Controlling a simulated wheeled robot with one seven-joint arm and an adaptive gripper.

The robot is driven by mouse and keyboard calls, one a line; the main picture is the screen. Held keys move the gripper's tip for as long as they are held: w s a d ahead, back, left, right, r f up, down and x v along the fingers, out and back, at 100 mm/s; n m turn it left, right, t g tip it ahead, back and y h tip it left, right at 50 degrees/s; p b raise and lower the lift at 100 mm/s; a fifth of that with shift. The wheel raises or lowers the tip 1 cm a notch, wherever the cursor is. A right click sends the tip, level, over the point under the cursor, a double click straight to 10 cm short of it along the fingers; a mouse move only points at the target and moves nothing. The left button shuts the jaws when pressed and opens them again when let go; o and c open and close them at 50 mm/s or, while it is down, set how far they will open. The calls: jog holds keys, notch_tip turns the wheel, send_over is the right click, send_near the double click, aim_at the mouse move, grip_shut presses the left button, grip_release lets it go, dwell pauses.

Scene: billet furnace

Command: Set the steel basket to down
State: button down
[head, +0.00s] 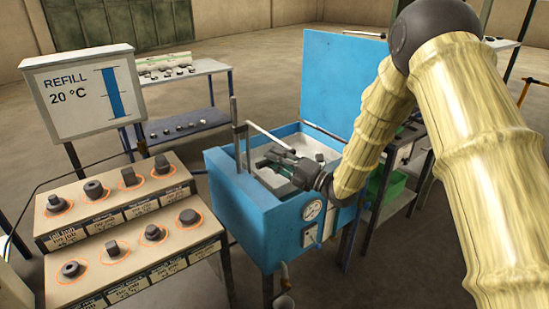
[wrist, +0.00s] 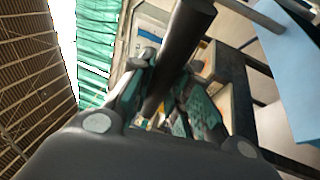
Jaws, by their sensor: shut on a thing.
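The blue tank (head: 255,222) stands with its lid (head: 342,80) raised. A pale lever rod (head: 268,136) slopes down to the right from an upright post (head: 240,140) on the tank's left side. My gripper (head: 275,162) is over the tank's open top, at the rod's lower end. In the wrist view a dark round bar (wrist: 176,50) lies between my gripper's fingers (wrist: 168,75), which are shut on it. It appears to be the lever's grip. Grey surfaces show inside the tank, but I cannot clearly make out the steel basket or its height behind my gripper.
Left of the tank is a stepped stand (head: 130,215) with several dark parts in orange rings. A sign (head: 80,92) reads "REFILL 20 °C". A shelf table (head: 185,108) stands behind. A green bin (head: 388,188) is right of the tank. A gauge (head: 312,210) is on the tank's front.

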notch_tip(320, 180, down, 19)
jog(key=b, duration=1.3)
jog(key=shift+s+f, duration=0.1)
jog(key=shift+f, duration=0.1)
jog(key=shift+s+f, duration=0.1)
jog(key=c, duration=1.3)
grip_release()
jog(key=shift+r, duration=0.2)
jog(key=v, duration=1.2)
